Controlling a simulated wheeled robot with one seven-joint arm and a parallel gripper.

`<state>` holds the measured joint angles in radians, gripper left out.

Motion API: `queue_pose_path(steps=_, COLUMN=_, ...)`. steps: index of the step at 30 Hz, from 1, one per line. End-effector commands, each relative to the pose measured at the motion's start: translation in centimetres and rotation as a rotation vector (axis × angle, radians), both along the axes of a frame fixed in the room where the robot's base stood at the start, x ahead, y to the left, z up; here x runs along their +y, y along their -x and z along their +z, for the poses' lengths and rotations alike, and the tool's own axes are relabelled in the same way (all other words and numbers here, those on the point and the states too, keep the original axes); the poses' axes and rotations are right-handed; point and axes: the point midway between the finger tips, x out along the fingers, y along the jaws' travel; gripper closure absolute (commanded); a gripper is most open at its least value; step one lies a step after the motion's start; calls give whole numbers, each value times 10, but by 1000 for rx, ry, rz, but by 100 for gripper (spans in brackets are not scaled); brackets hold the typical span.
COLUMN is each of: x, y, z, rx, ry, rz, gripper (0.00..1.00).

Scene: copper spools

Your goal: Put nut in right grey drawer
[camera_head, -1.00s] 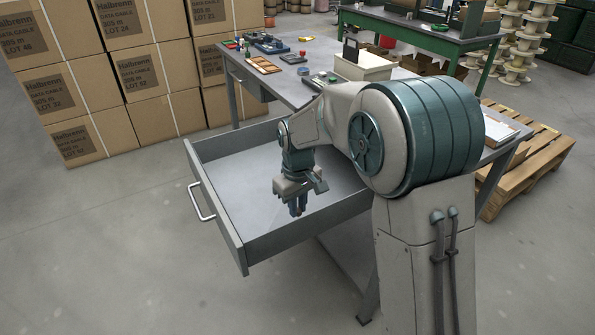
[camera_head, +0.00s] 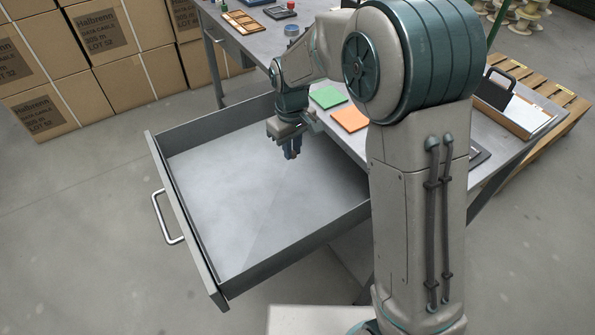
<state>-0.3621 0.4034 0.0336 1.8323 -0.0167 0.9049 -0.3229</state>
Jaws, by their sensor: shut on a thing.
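The grey drawer (camera_head: 232,210) is pulled far out from the grey workbench, and its visible floor is bare. Its bar handle (camera_head: 166,219) is on the front panel at the left. My gripper (camera_head: 291,154) points down above the back part of the drawer, near the bench edge. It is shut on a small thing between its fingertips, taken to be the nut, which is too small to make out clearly. My arm hides part of the drawer's right rear and the bench.
A green pad (camera_head: 328,98) and an orange pad (camera_head: 350,119) lie on the bench just behind my gripper. Stacked cartons (camera_head: 62,62) stand at the back left. A wooden pallet (camera_head: 560,88) is at the right. The floor left of the drawer is clear.

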Motion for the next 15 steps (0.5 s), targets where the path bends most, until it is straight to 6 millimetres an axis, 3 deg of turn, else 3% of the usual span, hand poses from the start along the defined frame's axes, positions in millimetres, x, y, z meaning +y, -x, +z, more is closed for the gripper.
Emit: queue_pose_path(steps=15, x=-55, y=80, z=-58, rx=3, ry=1, rz=-2, gripper=100)
